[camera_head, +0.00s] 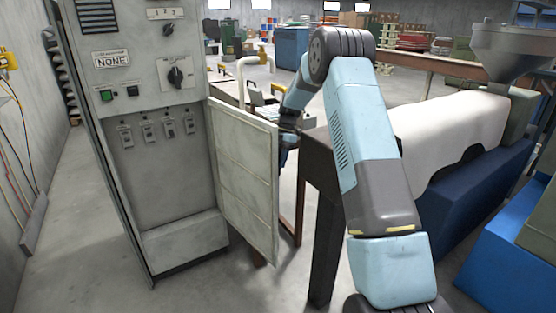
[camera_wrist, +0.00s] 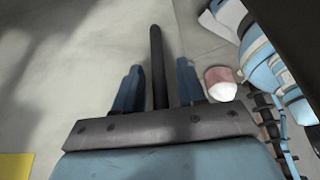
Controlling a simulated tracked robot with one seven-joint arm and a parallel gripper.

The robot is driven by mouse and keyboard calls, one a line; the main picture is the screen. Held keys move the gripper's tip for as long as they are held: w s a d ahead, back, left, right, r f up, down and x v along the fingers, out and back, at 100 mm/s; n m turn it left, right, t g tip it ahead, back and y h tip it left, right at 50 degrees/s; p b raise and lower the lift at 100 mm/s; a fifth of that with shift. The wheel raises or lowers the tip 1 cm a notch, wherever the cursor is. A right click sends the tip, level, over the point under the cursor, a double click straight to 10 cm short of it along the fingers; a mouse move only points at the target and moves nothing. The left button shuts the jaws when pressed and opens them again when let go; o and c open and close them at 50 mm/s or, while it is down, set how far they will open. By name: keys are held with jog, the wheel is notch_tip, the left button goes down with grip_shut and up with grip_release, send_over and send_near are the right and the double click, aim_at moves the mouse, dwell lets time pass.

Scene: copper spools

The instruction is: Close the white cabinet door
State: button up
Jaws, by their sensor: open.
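The white cabinet (camera_head: 150,205) stands at the left in the head view, its lower compartment exposed. Its white door (camera_head: 245,178) is hinged at the compartment's right side and swung wide open toward the right. My gripper (camera_head: 284,152) is at the door's free right edge, partly hidden behind it in the head view. In the wrist view my gripper (camera_wrist: 158,85) is open, with two blue fingers apart. A dark upright bar (camera_wrist: 157,60) shows between them; I cannot tell what it is or whether anything touches it.
A dark-topped table (camera_head: 322,180) stands right of the door, beneath my arm. A white-covered machine (camera_head: 450,130) and a blue block (camera_head: 510,240) fill the right side. The grey floor (camera_head: 210,285) before the cabinet is clear. Cables hang on the left wall.

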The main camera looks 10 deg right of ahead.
jog(key=shift+c, duration=0.4)
grip_shut()
